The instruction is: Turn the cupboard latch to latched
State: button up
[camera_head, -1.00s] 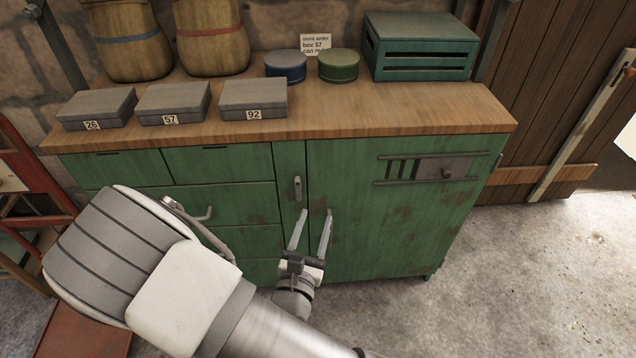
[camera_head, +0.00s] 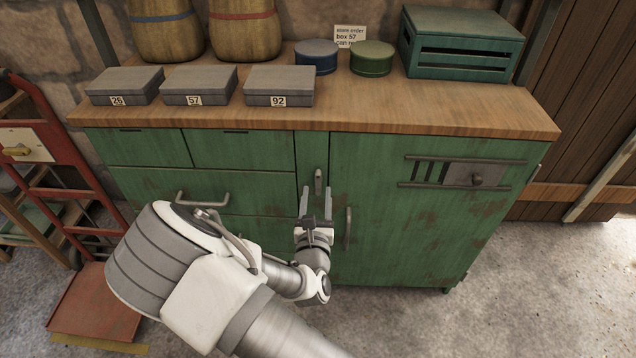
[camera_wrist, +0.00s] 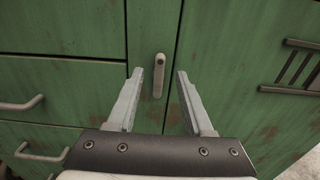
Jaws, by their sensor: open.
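The cupboard latch (camera_head: 318,181) is a small grey metal lever hanging upright on the narrow green panel between the drawers and the cupboard door (camera_head: 400,235). In the wrist view the latch (camera_wrist: 159,75) stands vertical, with a dark pivot at its top. My gripper (camera_head: 318,190) is open and empty, pointing at the cupboard front just below the latch. In the wrist view my gripper (camera_wrist: 160,75) has one finger on each side of the latch. I cannot tell how far the fingertips are from the panel. No contact with the latch shows.
A vertical door handle (camera_head: 347,229) is just right of my gripper. A drawer handle (camera_head: 203,199) sticks out to the left. A slide bolt plate (camera_head: 466,174) is on the upper door. Several boxes and tins stand on the wooden top (camera_head: 420,108). The floor to the right is clear.

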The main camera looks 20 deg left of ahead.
aim_at(318, 178)
jog(key=shift+b+x, duration=0.5)
jog(key=shift+x, duration=2.25)
grip_shut()
